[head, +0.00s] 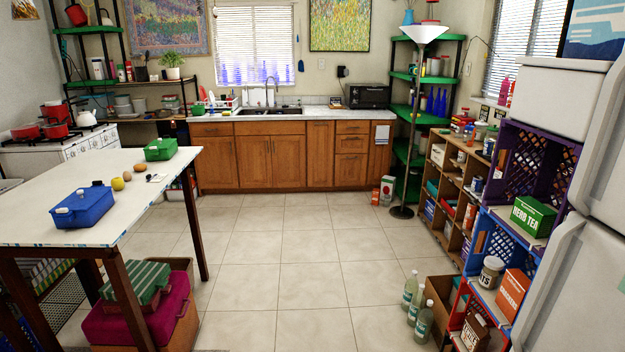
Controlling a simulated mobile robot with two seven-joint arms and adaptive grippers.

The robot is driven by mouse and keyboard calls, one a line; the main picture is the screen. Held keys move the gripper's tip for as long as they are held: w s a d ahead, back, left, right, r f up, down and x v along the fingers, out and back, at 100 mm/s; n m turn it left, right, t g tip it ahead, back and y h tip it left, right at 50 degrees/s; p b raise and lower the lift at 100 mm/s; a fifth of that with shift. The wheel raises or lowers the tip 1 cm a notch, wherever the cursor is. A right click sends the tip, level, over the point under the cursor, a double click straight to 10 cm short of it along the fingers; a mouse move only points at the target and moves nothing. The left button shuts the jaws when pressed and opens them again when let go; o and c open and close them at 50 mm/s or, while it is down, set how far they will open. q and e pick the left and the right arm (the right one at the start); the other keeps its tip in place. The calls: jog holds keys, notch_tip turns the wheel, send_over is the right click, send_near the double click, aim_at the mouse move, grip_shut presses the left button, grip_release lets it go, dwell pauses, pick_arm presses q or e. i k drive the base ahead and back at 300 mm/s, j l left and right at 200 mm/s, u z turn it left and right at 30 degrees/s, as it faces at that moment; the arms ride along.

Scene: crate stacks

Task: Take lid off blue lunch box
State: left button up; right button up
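A blue lunch box (83,208) sits near the front right part of the white table (40,230) at the left of the head view. Its blue lid appears to be on, with small pale latches on the near side. A small dark object shows at its far edge; I cannot tell what it is. Neither of my grippers is in view.
A green box (161,149), an apple, an egg and a few small items share the table. Open tiled floor (285,265) lies in the middle. Glass bottles (417,310), crates (490,240) and a fridge (575,260) line the right side.

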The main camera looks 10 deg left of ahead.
aim_at(81, 199)
jog(key=i+u, duration=0.15)
jog(key=i, duration=0.65)
jog(key=i+l+u, duration=0.15)
jog(key=i, duration=0.65)
jog(key=i+j+u, duration=0.15)
jog(key=i+u, duration=0.7)
jog(key=i+l+u, duration=0.1)
jog(key=i+u, duration=0.15)
jog(key=u, duration=0.15)
jog(key=i+u, duration=0.3)
jog(key=i, duration=0.15)
